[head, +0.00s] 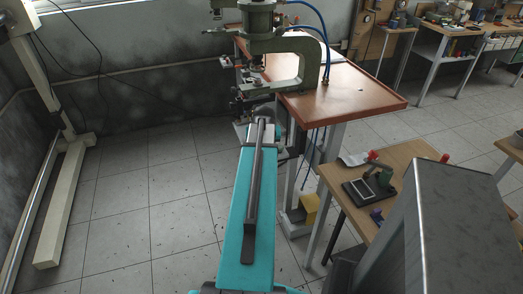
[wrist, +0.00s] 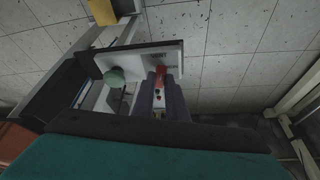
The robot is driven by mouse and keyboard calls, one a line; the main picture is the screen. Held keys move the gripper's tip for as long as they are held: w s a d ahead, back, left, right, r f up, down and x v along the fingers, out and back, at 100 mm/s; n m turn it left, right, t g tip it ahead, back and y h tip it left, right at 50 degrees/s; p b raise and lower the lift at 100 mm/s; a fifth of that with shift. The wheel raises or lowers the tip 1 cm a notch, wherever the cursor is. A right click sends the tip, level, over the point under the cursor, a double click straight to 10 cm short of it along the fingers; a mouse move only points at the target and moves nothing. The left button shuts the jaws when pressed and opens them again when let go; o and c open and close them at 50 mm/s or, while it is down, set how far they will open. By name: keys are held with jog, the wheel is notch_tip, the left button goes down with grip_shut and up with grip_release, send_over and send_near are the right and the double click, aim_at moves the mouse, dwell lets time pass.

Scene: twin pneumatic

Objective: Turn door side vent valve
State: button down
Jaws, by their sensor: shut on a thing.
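In the wrist view, a small red valve handle (wrist: 161,75) sits on a pale plate (wrist: 176,52) with a dark edge. My gripper (wrist: 162,80) is shut on the red handle, with its two dark purple fingers on either side of it. A green round knob (wrist: 114,77) stands on the same plate, to the left of the fingers. In the head view, my teal arm reaches forward to the green press machine (head: 308,62) on the table. The red handle and the fingertips cannot be made out clearly there.
The brown-topped table (head: 345,92) carries the press. A yellow box (head: 309,206) is low beside the table legs. A smaller wooden table (head: 405,160) with a hand tool and a grey metal cabinet (head: 450,230) stand at the right.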

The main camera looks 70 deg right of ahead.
jog(key=shift+s+f+n+t+y, duration=0.15)
jog(key=shift+n+t+y, duration=0.1)
jog(key=shift+n, duration=0.45)
jog(key=shift+s+r+n+t+y, duration=0.15)
jog(key=shift+n+t, duration=0.1)
jog(key=shift+n, duration=0.45)
jog(key=shift+f, duration=0.1)
jog(key=c, duration=1.8)
grip_release()
jog(key=shift+c, duration=0.2)
jog(key=shift+o, duration=0.4)
jog(key=shift+w, duration=0.1)
jog(key=shift+r, duration=0.25)
jog(key=b+v, duration=0.2)
jog(key=v, duration=1.1)
jog(key=shift+r, duration=0.15)
jog(key=shift+a, duration=0.1)
